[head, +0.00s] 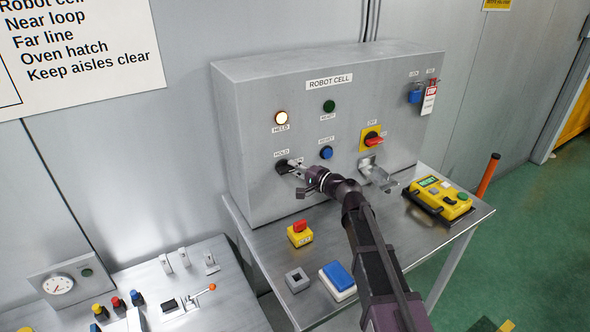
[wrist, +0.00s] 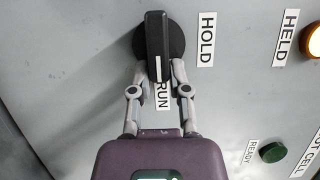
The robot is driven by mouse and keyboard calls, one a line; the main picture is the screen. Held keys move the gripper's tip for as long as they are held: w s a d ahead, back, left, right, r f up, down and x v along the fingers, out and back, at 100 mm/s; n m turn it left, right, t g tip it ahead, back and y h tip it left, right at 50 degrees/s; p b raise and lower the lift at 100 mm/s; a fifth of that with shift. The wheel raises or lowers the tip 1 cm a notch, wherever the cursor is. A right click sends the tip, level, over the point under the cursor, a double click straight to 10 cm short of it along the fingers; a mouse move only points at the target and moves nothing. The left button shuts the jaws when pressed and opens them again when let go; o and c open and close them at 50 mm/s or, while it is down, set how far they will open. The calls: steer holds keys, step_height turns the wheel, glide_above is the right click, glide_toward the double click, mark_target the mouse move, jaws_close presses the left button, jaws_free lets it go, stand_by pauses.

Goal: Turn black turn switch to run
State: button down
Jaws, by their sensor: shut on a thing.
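The black turn switch (head: 281,167) is on the left of the grey ROBOT CELL panel. In the wrist view its black handle (wrist: 155,35) crosses a round base, and its white line points toward the RUN label (wrist: 162,97). The HOLD label (wrist: 207,40) is beside the switch, a quarter turn away. My gripper (wrist: 155,75) is shut on the handle, one finger on each side, near the end with the white line. In the head view my gripper (head: 294,168) hides part of the switch.
The HELD lamp (head: 281,118) glows; the green lamp (head: 329,107) looks dark. A blue button (head: 326,153), a red-and-yellow OFF switch (head: 373,140) and a metal bracket (head: 378,174) are to the right. A yellow pendant (head: 440,197) and several small controls lie on the shelf below.

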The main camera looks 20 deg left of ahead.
steer(key=shift+w+a+r, duration=0.1)
steer(key=shift+a, duration=0.1)
steer(key=c, duration=0.6)
jaws_free()
steer(key=shift+a, duration=0.1)
steer(key=v, duration=1.2)
